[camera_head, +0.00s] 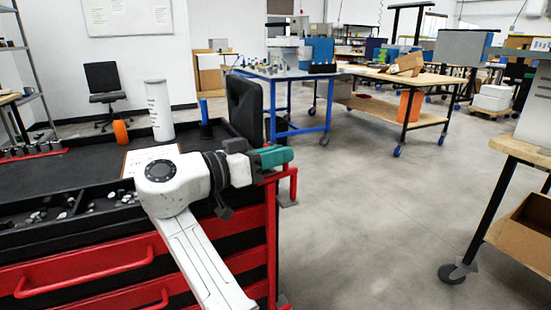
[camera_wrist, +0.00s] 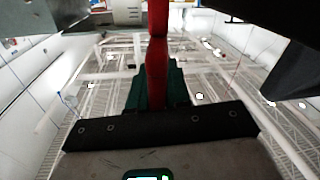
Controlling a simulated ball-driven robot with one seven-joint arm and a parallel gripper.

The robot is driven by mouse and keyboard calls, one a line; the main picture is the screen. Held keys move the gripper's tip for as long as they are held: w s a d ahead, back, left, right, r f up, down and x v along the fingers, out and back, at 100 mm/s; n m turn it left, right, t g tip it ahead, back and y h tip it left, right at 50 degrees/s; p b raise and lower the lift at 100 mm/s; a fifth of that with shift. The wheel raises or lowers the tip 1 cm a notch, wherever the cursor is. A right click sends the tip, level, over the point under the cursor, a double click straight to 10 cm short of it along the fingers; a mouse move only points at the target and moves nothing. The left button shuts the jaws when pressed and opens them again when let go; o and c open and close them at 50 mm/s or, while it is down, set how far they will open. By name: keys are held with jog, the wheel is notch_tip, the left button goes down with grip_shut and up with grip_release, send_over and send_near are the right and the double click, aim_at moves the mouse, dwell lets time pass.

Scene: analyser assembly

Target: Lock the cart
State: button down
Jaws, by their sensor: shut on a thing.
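The cart (camera_head: 200,262) is a red tool cart with drawers and a dark top, in the left half of the head view. A red side handle (camera_head: 293,184) stands out from its right end. My gripper (camera_head: 278,156), with teal fingers, is at the top of this handle. In the wrist view the red handle bar (camera_wrist: 157,70) runs up the middle, with the teal fingers (camera_wrist: 176,85) around it. My gripper is shut on the handle; the exact contact is partly hidden. The cart's wheels and any lock on them are not clearly visible.
The cart's top holds a white cylinder (camera_head: 159,110), an orange roll (camera_head: 121,132) and small parts in trays. A blue-framed table (camera_head: 300,78) and a wooden-topped bench (camera_head: 412,78) stand behind. Another wheeled table (camera_head: 520,152) is at the right. The grey floor between is clear.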

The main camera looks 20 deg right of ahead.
dwell(0.4)
jog(key=c, duration=1.2)
grip_release()
jog(key=shift+d, duration=0.1)
jog(key=shift+o, duration=0.2)
jog(key=p+v, duration=0.1)
jog(key=v, duration=0.9)
jog(key=shift+a+p, duration=0.4)
jog(key=shift+a, duration=0.15)
